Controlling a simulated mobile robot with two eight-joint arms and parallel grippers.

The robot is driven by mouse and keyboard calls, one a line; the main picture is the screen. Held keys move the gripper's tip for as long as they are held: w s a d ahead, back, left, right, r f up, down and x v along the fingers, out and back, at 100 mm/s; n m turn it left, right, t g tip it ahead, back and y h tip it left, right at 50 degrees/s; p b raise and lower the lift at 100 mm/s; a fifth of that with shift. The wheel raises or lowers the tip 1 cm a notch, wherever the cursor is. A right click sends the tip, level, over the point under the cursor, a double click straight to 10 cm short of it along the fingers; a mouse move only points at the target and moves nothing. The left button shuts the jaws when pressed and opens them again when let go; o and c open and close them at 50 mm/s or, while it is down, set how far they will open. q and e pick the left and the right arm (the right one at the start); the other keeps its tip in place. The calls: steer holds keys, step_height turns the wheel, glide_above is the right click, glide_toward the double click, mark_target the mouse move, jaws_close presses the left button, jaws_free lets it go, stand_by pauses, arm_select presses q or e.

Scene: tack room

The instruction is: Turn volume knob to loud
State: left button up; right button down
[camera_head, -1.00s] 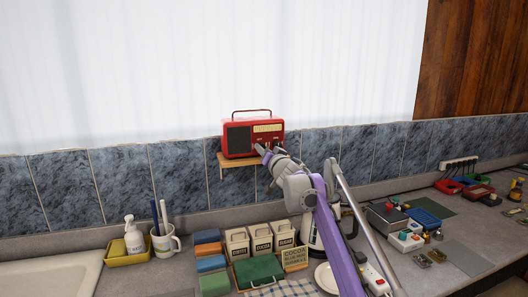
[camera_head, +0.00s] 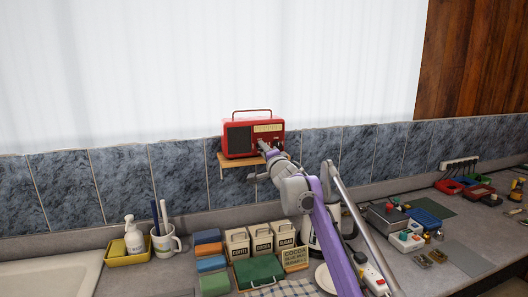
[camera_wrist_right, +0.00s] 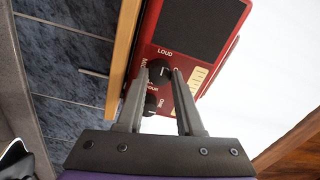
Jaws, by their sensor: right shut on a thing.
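The red radio (camera_head: 238,139) stands on a small wooden shelf (camera_head: 231,161) against the tiled wall. In the right wrist view its red front (camera_wrist_right: 222,14) appears turned on its side, with a dark speaker panel and the word LOUD beside a black round volume knob (camera_wrist_right: 158,72). My right gripper (camera_head: 263,147) reaches up to the radio's front. In the wrist view the right gripper (camera_wrist_right: 159,73) has its fingertips on either side of that knob, shut on it. A second dark knob (camera_wrist_right: 151,103) sits between the fingers, nearer the palm. The knob's pointer is too small to read clearly. My left gripper is out of view.
Below the shelf, the counter holds coffee and sugar canisters (camera_head: 261,238), a green case (camera_head: 258,270) and a mug (camera_head: 165,243). A kettle and power strip stand near my right arm. Tools and coloured trays lie farther right. The wall around the radio is clear.

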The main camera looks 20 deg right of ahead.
steer(key=shift+m, duration=0.6)
steer(key=c, duration=0.5)
jaws_free()
steer(key=shift+c, duration=0.2)
arm_select(q)
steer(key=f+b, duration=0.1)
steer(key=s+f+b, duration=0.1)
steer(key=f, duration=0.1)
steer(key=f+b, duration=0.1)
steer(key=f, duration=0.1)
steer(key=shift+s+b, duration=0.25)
steer(key=shift+b, duration=0.15)
arm_select(e)
steer(key=s, duration=1)
steer(key=shift+s+d+f, duration=0.15)
steer(key=shift+s+f, duration=0.1)
steer(key=shift+s, duration=0.15)
